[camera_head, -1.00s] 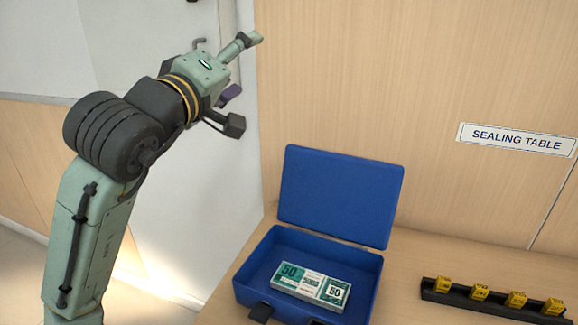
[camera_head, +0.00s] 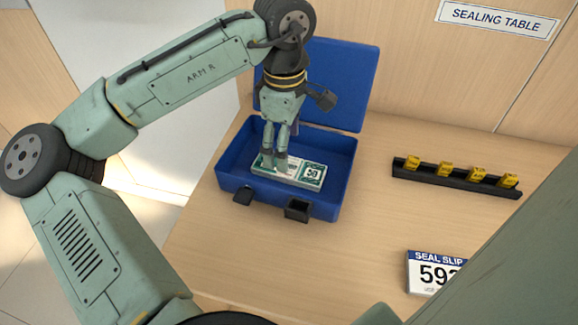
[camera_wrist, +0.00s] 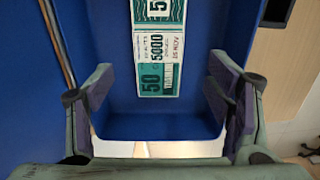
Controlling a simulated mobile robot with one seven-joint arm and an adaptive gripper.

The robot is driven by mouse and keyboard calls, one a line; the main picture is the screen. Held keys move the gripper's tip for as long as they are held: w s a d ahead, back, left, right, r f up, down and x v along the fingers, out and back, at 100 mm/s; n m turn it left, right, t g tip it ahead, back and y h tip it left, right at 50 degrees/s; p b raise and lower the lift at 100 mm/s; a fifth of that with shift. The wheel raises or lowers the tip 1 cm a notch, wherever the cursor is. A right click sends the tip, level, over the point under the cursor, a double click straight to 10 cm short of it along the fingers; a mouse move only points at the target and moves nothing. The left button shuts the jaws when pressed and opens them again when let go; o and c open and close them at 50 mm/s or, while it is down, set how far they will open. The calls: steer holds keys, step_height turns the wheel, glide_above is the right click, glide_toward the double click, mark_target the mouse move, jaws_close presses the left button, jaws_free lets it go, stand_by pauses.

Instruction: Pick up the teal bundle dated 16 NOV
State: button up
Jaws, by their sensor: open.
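A teal and white banknote bundle (camera_head: 311,173) marked 50 lies flat in an open blue case (camera_head: 347,165). The bundle also shows in the wrist view (camera_wrist: 156,50), with 5000 on its white band. Small print on the band looks like a date, but I cannot read it surely. My gripper (camera_head: 275,163) points down into the case at the bundle's left part, which it partly hides. In the wrist view my gripper's fingers (camera_wrist: 158,98) stand wide apart with nothing between them, and the bundle lies ahead. I cannot tell whether the fingertips touch it.
The case's raised lid (camera_head: 345,85) stands behind my gripper, and the case walls surround it closely. A black rack (camera_head: 455,178) with several yellow tags lies to the right. A SEAL SLIP number card (camera_head: 428,272) is nearer. The counter between case and rack is clear.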

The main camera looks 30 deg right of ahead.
steer(key=shift+f+p, duration=0.55)
steer(key=shift+f, duration=2.35)
steer(key=shift+d, duration=0.1)
steer(key=c, duration=1.3)
